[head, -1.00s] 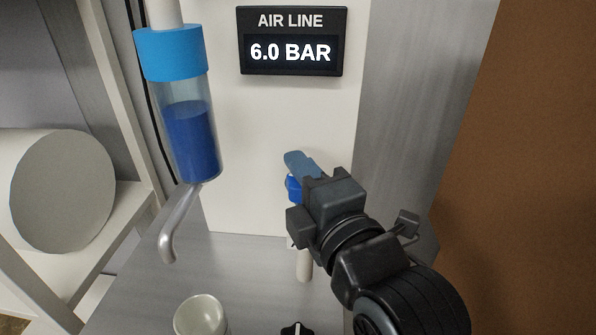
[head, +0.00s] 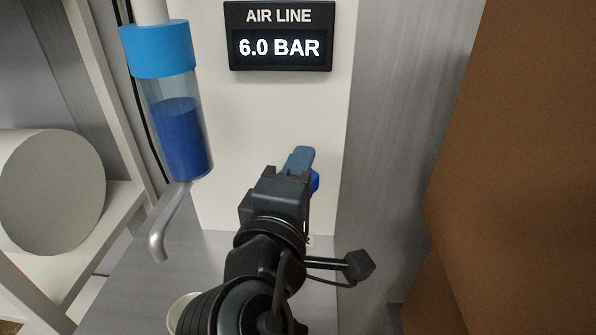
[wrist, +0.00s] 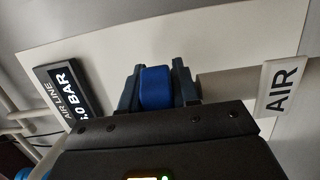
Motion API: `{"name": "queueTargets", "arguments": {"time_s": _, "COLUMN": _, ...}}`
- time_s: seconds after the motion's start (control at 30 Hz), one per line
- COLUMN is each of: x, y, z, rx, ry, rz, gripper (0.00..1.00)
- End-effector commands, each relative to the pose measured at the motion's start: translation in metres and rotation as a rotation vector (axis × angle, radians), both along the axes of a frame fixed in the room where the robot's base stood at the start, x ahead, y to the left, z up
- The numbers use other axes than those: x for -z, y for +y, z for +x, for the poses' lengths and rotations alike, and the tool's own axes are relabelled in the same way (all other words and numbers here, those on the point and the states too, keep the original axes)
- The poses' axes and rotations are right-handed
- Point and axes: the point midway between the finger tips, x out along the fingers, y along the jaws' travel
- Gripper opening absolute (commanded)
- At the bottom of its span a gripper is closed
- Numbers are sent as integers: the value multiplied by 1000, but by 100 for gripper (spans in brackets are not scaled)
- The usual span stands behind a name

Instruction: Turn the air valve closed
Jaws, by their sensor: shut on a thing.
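The air valve's blue handle (wrist: 156,88) is between my gripper's two fingers in the wrist view, and the fingers are shut on it. In the head view only a bit of the blue handle (head: 315,181) shows to the right of my gripper (head: 299,160); my gripper and arm hide the rest of the valve. A white tag reading AIR (wrist: 280,88) is beside the valve's pale pipe (wrist: 226,84) in the wrist view. The air line display (head: 279,36) reads 6.0 BAR and is on the white panel above.
A clear cylinder with blue contents (head: 182,138) and a bent metal spout (head: 168,222) are left of my arm. A pale cup (head: 181,308) is partly hidden below. A large white roll (head: 50,190) lies on the left shelf. A brown surface (head: 510,150) is at right.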

Motion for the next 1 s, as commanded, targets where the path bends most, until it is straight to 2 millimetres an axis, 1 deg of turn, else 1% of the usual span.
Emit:
{"name": "queueTargets", "arguments": {"time_s": 0.2, "x": 1, "y": -1, "z": -1, "rx": 121, "ry": 3, "rz": -2, "gripper": 0}}
{"name": "queueTargets", "arguments": {"time_s": 0.4, "x": 1, "y": -3, "z": -1, "rx": 184, "ry": 3, "rz": -2, "gripper": 0}}
{"name": "queueTargets", "arguments": {"time_s": 0.93, "x": 2, "y": -4, "z": -1, "rx": 207, "ry": 6, "rz": -2, "gripper": 0}}
{"name": "queueTargets", "arguments": {"time_s": 0.97, "x": 2, "y": -4, "z": -1, "rx": 207, "ry": 6, "rz": -2, "gripper": 31}}
{"name": "queueTargets", "arguments": {"time_s": 1.0, "x": 2, "y": -4, "z": -1, "rx": 207, "ry": 6, "rz": -2, "gripper": 35}}
